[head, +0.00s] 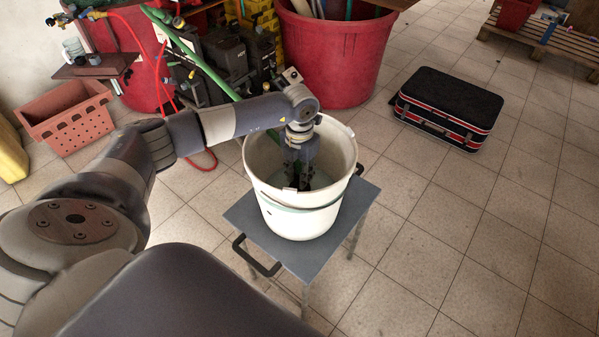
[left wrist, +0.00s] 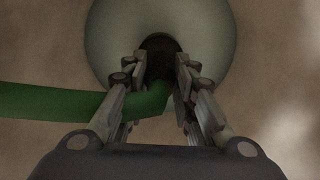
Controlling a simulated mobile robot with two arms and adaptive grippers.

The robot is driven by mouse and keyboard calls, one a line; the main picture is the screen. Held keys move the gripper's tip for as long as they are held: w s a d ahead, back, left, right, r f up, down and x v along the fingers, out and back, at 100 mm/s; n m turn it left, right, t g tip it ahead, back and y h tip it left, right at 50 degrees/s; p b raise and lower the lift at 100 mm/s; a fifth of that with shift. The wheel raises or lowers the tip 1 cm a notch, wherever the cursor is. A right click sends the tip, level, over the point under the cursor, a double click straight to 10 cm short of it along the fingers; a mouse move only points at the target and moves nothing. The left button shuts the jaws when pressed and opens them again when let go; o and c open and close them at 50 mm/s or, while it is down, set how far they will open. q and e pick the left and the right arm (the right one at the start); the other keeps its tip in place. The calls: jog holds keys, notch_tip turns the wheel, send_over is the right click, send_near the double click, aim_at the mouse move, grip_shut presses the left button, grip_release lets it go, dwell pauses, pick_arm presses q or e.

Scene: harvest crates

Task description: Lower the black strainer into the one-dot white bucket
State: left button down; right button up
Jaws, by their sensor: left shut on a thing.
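A white bucket (head: 297,222) stands upright on a small grey table; I see no dot mark on the side that shows. My left gripper (head: 299,178) points down inside the bucket, below its rim. In the left wrist view my left gripper (left wrist: 161,72) is shut on the black strainer (left wrist: 160,44), a dark piece between the fingertips. The green hose (left wrist: 60,101) runs in from the left to the fingers. How far the strainer is above the bucket's bottom, or whether it touches it, I cannot tell. My right gripper is not in view.
The grey table (head: 262,238) has black handles. A large red tub (head: 333,60) stands behind the bucket. A black and red case (head: 448,108) lies at right, a perforated terracotta crate (head: 70,117) at left. The tiled floor at right front is clear.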

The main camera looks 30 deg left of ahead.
pick_arm(q)
jog(key=shift+f+b, duration=0.4)
jog(key=shift+f, duration=0.25)
jog(key=shift+f+b, duration=0.55)
jog(key=shift+f, duration=0.2)
dwell(0.3)
jog(key=c, duration=1.2)
grip_release()
jog(key=shift+c, duration=0.2)
